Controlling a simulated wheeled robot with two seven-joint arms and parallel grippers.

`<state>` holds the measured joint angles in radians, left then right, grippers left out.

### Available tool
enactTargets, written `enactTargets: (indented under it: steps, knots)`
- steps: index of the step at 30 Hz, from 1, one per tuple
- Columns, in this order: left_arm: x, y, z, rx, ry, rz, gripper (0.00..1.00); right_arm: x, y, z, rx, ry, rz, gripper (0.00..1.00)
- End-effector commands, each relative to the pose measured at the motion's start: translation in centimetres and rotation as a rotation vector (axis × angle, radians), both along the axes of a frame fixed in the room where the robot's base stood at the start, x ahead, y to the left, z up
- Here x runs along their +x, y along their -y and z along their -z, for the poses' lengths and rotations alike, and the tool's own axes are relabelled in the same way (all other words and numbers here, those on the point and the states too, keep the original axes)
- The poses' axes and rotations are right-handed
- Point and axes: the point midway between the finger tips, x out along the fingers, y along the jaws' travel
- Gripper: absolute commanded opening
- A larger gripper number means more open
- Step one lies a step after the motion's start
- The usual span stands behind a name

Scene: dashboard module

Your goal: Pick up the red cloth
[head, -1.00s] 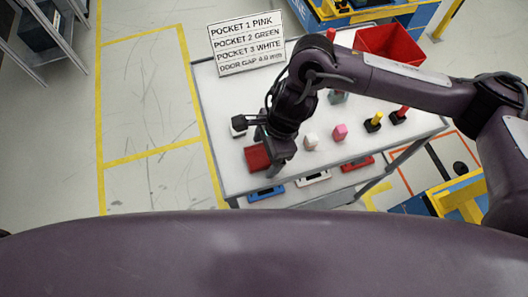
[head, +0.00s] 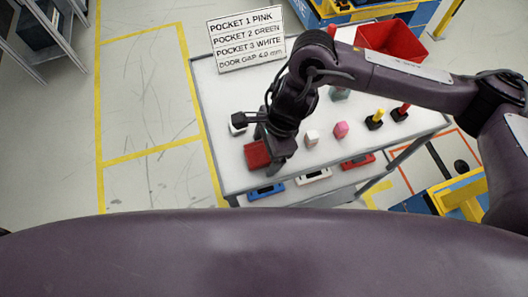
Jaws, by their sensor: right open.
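The red cloth (head: 257,154) lies folded on the white table top, near its front left part. My right gripper (head: 266,152) is at the cloth's right side, pointing down, with its jaws open. One finger hides part of the cloth's right edge, and I cannot tell whether it touches the cloth. My left gripper is not in view.
The table (head: 222,100) also holds a white block (head: 311,138), a pink block (head: 341,130), a yellow-handled tool (head: 376,119) and a red-handled tool (head: 401,112). A red bin (head: 392,40) stands at the back right. A sign (head: 247,40) stands at the back left.

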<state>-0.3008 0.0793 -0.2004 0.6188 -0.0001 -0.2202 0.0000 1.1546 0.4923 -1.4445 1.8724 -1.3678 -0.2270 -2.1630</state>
Motion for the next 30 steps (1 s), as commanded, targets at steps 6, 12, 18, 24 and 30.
enactTargets:
  steps: [6,12,18,24,30]
  knots:
    - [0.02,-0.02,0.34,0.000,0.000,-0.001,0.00,0.02,0.02,0.15,0.000,0.000,0.000,0.80]
    - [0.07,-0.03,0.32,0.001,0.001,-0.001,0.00,0.01,0.02,0.11,0.000,0.000,0.000,0.80]
    - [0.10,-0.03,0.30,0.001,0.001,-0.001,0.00,0.00,0.01,0.12,0.000,0.000,0.000,0.62]
    - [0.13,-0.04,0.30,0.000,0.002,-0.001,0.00,0.00,0.01,0.12,0.000,0.000,0.000,0.35]
    - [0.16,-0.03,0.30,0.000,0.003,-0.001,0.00,0.00,0.01,0.12,0.000,0.000,0.000,0.32]
